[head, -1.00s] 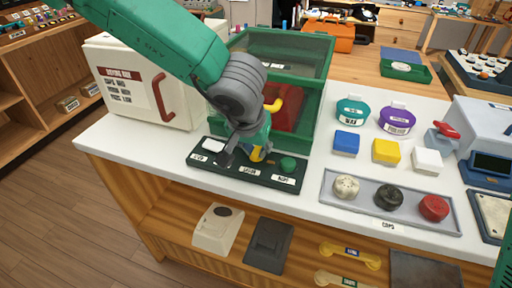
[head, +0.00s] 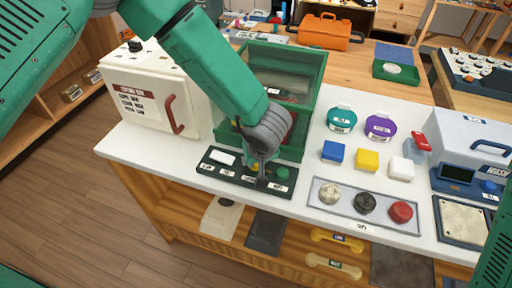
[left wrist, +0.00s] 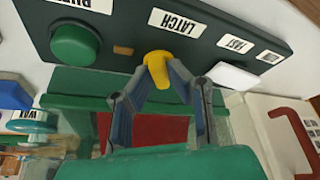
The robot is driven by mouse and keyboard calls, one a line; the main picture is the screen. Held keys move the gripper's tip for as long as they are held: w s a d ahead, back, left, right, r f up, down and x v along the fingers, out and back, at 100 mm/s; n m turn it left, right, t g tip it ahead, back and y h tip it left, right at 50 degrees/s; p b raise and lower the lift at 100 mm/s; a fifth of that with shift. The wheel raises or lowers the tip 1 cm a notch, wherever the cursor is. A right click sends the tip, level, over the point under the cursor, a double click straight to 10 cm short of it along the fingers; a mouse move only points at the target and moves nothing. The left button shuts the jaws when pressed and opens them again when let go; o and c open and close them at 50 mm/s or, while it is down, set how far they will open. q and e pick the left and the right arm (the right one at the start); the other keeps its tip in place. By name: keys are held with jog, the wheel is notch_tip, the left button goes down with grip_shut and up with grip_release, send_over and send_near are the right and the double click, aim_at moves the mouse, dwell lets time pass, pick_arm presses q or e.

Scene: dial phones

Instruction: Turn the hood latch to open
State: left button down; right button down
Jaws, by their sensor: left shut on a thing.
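The yellow latch (left wrist: 157,66) stands on a dark green panel (left wrist: 120,22), beside a printed LATCH label in the left wrist view. My left gripper (left wrist: 158,78) is shut on the latch, one finger on each side. In the head view my left gripper (head: 261,172) points down at the panel (head: 238,171) and hides most of the latch. The green see-through hood (head: 290,62) stands right behind the panel, with something red inside; whether it is unlatched I cannot tell. My right gripper is out of view.
A round green button (head: 281,174) and a white switch (head: 223,158) flank the latch. A cream box with a red handle (head: 173,115) stands to the left. A tray of knobs (head: 345,213) and coloured blocks lie to the right on the white counter.

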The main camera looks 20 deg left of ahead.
pick_arm(q)
jog(key=shift+w+d+n+g+y+p, duration=0.1)
jog(key=shift+n+g+y+p, duration=0.2)
jog(key=shift+n+p, duration=0.65)
jog(key=shift+d+n+g+y+p, duration=0.1)
jog(key=shift+n+g+y+p, duration=0.15)
jog(key=shift+n+p, duration=0.65)
jog(key=c, duration=1.5)
grip_release()
jog(key=shift+c, duration=0.2)
jog(key=shift+r, duration=0.15)
jog(key=v, duration=1.1)
jog(key=shift+d+r, duration=0.15)
jog(key=shift+r, duration=0.1)
